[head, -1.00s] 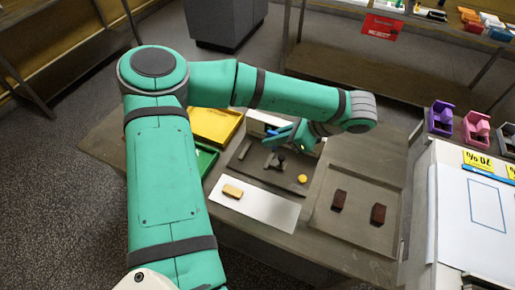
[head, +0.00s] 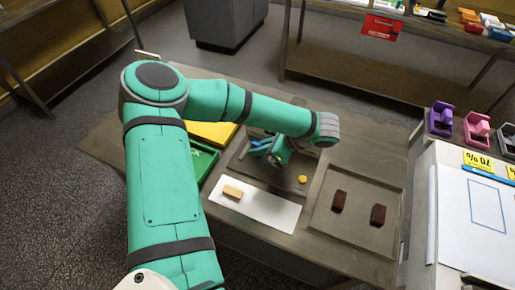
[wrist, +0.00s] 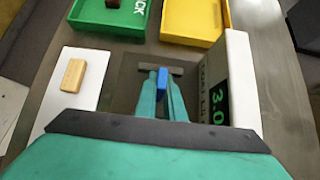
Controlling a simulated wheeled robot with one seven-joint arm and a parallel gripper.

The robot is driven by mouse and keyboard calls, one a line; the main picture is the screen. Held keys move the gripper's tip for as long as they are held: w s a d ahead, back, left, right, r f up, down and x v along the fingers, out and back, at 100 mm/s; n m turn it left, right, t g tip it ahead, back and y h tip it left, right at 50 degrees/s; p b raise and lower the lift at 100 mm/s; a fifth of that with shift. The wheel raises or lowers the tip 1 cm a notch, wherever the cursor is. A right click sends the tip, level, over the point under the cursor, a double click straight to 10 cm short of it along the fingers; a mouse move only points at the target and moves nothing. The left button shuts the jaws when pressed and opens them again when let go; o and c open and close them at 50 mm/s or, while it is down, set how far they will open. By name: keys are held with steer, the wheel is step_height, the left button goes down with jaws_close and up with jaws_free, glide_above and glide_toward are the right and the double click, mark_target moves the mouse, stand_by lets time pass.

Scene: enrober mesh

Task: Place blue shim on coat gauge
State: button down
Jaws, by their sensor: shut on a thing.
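My gripper (head: 264,148) is shut on the blue shim and holds it over the dark base plate of the coat gauge (head: 285,180). In the wrist view the blue shim (wrist: 162,84) sits upright between the two teal fingertips of my gripper (wrist: 161,92). The gauge's display housing (wrist: 240,85), with coat lettering and a green 3.0, stands to the right of the fingers. A grey bar (wrist: 176,69) on the plate lies just beyond the shim. I cannot tell whether the shim touches it. My arm hides much of the gauge in the head view.
A tan block (head: 232,192) lies on a white plate (head: 270,212) at the front. Two dark brown blocks (head: 339,201) lie in a shallow tray (head: 355,228) to the right. Green (wrist: 105,18) and yellow (wrist: 190,22) trays stand beyond the gauge in the wrist view.

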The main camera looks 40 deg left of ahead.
steer(key=c, duration=1.9)
jaws_free()
steer(key=shift+f, duration=0.1)
steer(key=shift+o, duration=0.2)
steer(key=v, duration=1.2)
